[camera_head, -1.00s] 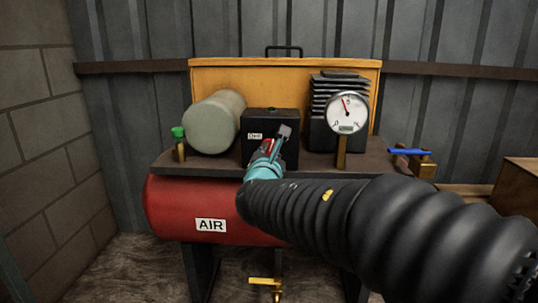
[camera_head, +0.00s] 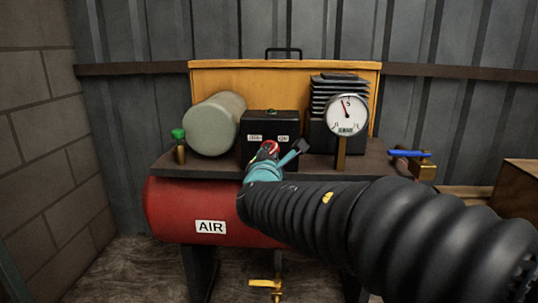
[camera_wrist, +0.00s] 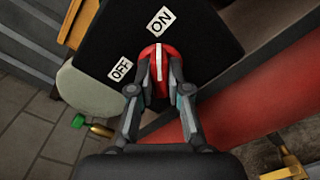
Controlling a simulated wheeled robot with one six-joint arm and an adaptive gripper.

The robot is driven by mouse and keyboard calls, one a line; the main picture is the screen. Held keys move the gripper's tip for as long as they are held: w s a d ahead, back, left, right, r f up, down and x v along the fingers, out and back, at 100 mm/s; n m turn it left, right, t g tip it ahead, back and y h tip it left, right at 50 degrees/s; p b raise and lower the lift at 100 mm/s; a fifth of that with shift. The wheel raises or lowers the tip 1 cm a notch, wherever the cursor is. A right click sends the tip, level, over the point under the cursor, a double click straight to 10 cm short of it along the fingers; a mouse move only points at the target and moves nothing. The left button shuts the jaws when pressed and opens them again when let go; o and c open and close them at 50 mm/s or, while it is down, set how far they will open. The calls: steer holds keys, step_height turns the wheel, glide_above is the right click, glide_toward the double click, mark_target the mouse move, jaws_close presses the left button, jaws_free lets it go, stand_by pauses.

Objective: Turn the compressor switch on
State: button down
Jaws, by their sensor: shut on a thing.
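The compressor switch is a red knob (camera_wrist: 158,62) with a white line, on the front of a black box (camera_head: 255,125). In the head view, an OFF label (camera_head: 254,138) sits above left of the knob and an ON label (camera_head: 283,139) above right. In the wrist view, the knob's white line points up toward the ON label (camera_wrist: 161,20), away from the OFF label (camera_wrist: 120,68). My gripper (camera_wrist: 158,82) is shut on the knob, one finger on each side. In the head view, my gripper (camera_head: 277,153) partly hides the knob.
The box stands on a shelf above a red AIR tank (camera_head: 165,210). A gauge (camera_head: 347,115) stands to its right and a grey cylinder (camera_head: 213,124) to its left. A blue-handled valve (camera_head: 412,153) is at the far right, a green-capped fitting (camera_head: 179,145) at the left.

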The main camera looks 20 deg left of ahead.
steer(key=c, duration=1.1)
jaws_free()
steer(key=v, duration=1.2)
